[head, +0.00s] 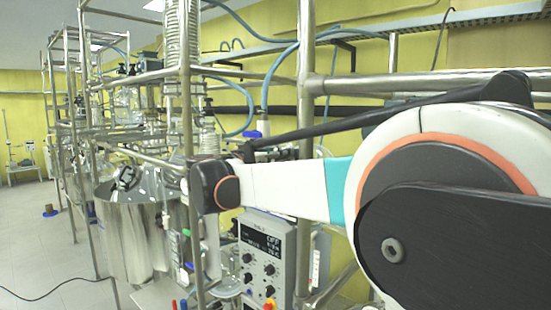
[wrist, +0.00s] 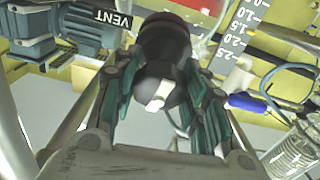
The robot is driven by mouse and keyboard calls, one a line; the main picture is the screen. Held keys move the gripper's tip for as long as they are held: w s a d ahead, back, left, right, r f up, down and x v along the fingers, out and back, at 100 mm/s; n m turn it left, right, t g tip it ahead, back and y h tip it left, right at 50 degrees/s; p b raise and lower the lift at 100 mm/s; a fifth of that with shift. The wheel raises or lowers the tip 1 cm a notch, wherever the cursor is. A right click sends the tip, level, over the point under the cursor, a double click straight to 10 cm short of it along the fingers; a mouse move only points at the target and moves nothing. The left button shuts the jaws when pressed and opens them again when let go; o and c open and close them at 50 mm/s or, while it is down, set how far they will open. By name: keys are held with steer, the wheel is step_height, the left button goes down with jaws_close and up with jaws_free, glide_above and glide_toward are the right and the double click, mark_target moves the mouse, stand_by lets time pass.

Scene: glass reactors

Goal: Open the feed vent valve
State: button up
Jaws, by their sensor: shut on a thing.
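In the wrist view, a dark round valve knob (wrist: 165,42) with a pale square piece at its near end sits between the teal-lined fingers of my gripper (wrist: 162,72). The fingers are shut on it from both sides. A dark label reading VENT (wrist: 112,18) is just left of the knob. The contact faces are partly hidden, and I cannot tell how far the valve is turned. In the head view my arm reaches across the right half, and my gripper and the knob cannot be made out behind it.
A blue-grey motor-like unit (wrist: 45,38) is close at left in the wrist view. A blue handle (wrist: 246,102) and glass coil (wrist: 295,155) are at right. In the head view, steel posts (head: 305,70), a steel vessel (head: 135,235) and a control box (head: 262,262) crowd the arm.

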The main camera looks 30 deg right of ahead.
steer(key=n+t+b, duration=0.1)
steer(key=n, duration=0.3)
steer(key=shift+y, duration=0.4)
steer(key=n+t+y, duration=0.1)
steer(key=n, duration=0.3)
steer(key=shift+n+b, duration=0.35)
steer(key=shift+n, duration=0.05)
steer(key=n+y, duration=0.1)
steer(key=n, duration=0.2)
steer(key=n+y, duration=0.1)
steer(key=n, duration=0.3)
steer(key=shift+t, duration=0.4)
steer(key=o, duration=1.1)
steer(key=shift+a, duration=0.1)
steer(key=shift+s+a, duration=0.1)
